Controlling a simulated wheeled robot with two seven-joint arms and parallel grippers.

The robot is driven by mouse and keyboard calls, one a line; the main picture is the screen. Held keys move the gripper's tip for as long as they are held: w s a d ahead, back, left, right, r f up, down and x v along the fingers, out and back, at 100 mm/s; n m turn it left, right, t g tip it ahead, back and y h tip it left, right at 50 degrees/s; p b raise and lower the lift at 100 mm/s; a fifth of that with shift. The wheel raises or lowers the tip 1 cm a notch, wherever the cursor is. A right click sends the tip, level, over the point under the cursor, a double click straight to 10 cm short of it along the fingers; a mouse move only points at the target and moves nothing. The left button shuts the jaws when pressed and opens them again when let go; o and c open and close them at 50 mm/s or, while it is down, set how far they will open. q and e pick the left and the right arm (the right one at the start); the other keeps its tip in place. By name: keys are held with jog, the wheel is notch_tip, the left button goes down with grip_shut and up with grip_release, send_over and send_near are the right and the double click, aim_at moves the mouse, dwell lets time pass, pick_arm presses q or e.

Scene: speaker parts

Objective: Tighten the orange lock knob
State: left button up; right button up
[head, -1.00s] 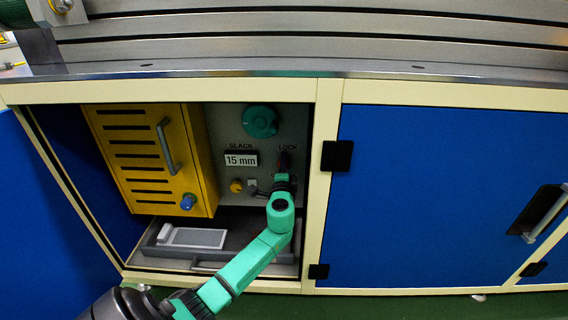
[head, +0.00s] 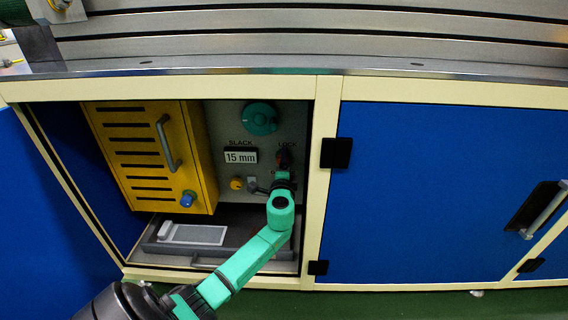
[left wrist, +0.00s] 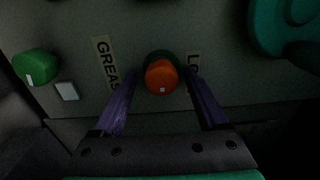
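The orange lock knob (left wrist: 162,76) is round and sits on the grey panel, seen nearly end-on in the left wrist view. My left gripper (left wrist: 162,75) has its two purple fingers on either side of the knob, with a visible gap on each side. The gripper is open. In the head view my left gripper (head: 284,160) is at the panel under the LOCK label (head: 287,144), and the knob there is mostly hidden by it. My right gripper is not in view.
The panel bears a teal handwheel (head: 260,119), a 15 mm SLACK display (head: 240,157) and a yellow knob (head: 236,184). A yellow vented box door (head: 150,150) stands left. A grey tray (head: 160,251) lies below. The cabinet post (head: 321,190) is close on the right.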

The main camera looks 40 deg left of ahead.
pick_arm(q)
jog(key=p+v, duration=0.3)
jog(key=v, duration=1.1)
jog(key=shift+s+d, duration=0.2)
jog(key=shift+s, duration=0.05)
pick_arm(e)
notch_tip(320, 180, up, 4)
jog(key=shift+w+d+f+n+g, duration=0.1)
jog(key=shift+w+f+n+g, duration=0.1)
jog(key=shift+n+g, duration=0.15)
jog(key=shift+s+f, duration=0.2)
